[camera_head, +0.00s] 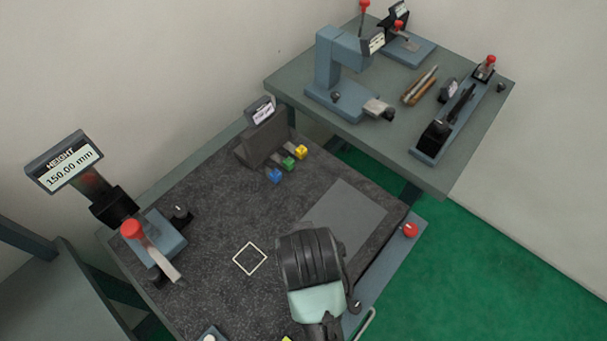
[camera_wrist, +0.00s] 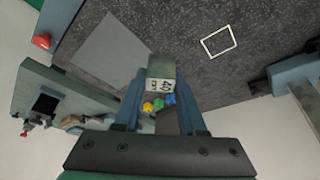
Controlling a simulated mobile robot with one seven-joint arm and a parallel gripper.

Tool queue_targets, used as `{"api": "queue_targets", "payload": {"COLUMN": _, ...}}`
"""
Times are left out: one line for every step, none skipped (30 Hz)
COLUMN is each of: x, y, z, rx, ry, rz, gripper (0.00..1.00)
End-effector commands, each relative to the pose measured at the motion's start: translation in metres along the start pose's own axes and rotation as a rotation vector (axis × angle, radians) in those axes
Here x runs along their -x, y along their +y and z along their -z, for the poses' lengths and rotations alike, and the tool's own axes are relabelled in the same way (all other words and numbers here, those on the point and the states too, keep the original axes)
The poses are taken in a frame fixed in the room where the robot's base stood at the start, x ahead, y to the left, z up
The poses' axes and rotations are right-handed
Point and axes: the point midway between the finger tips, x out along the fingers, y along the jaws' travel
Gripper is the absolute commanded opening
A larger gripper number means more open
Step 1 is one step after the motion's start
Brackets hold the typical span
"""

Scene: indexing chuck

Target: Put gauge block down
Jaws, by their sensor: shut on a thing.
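In the wrist view my gripper (camera_wrist: 160,80) is shut on a small pale gauge block (camera_wrist: 161,84) with dark digits on its face. The block sits between the two blue-grey fingers, above the dark granite plate. A white square outline (camera_head: 250,258) is marked on the plate; it also shows in the wrist view (camera_wrist: 218,41), apart from the block and to its right. In the head view my arm covers part of the plate, and the held block and fingertips cannot be made out.
A height gauge with a display (camera_head: 65,163) reading 150.00 mm stands at the plate's left. Blue (camera_head: 275,175), green (camera_head: 289,163) and yellow (camera_head: 301,152) pieces sit by a dark block (camera_head: 263,140) at the back. A grey mat (camera_head: 345,215) lies right. The plate around the outline is clear.

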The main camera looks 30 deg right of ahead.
Motion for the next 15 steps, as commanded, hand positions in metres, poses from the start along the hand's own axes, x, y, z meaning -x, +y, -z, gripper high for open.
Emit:
{"api": "queue_targets", "payload": {"x": 0.001, "y": 0.001, "z": 0.000, "rx": -0.004, "ry": 0.001, "rz": -0.002, "gripper": 0.00}}
{"api": "queue_targets", "payload": {"x": -0.001, "y": 0.002, "z": 0.000, "rx": -0.006, "ry": 0.000, "rz": -0.003, "gripper": 0.00}}
{"api": "queue_targets", "payload": {"x": -0.004, "y": 0.002, "z": -0.002, "rx": -0.007, "ry": -0.001, "rz": -0.004, "gripper": 0.00}}
{"api": "queue_targets", "payload": {"x": -0.008, "y": 0.003, "z": -0.004, "rx": -0.007, "ry": -0.003, "rz": -0.004, "gripper": 0.00}}
{"api": "queue_targets", "payload": {"x": -0.013, "y": 0.003, "z": -0.006, "rx": -0.007, "ry": -0.004, "rz": -0.005, "gripper": 0.00}}
{"api": "queue_targets", "payload": {"x": -0.021, "y": 0.003, "z": -0.010, "rx": -0.006, "ry": -0.005, "rz": -0.005, "gripper": 0.00}}
{"api": "queue_targets", "payload": {"x": -0.026, "y": 0.003, "z": -0.013, "rx": -0.006, "ry": -0.006, "rz": -0.005, "gripper": 0.00}}
{"api": "queue_targets", "payload": {"x": -0.032, "y": 0.003, "z": -0.014, "rx": -0.006, "ry": -0.005, "rz": -0.005, "gripper": 0.00}}
{"api": "queue_targets", "payload": {"x": -0.038, "y": 0.003, "z": -0.017, "rx": -0.007, "ry": -0.004, "rz": -0.004, "gripper": 0.00}}
{"api": "queue_targets", "payload": {"x": -0.043, "y": 0.003, "z": -0.019, "rx": -0.007, "ry": -0.004, "rz": -0.004, "gripper": 0.00}}
{"api": "queue_targets", "payload": {"x": -0.046, "y": 0.003, "z": -0.021, "rx": -0.007, "ry": -0.003, "rz": -0.004, "gripper": 0.00}}
{"api": "queue_targets", "payload": {"x": -0.051, "y": 0.003, "z": -0.022, "rx": -0.007, "ry": -0.001, "rz": -0.004, "gripper": 0.00}}
{"api": "queue_targets", "payload": {"x": -0.053, "y": 0.002, "z": -0.022, "rx": -0.008, "ry": -0.001, "rz": -0.004, "gripper": 0.00}}
{"api": "queue_targets", "payload": {"x": -0.055, "y": 0.002, "z": -0.023, "rx": -0.007, "ry": -0.001, "rz": -0.004, "gripper": 0.00}}
{"api": "queue_targets", "payload": {"x": -0.058, "y": 0.002, "z": -0.024, "rx": -0.007, "ry": 0.000, "rz": -0.004, "gripper": 0.00}}
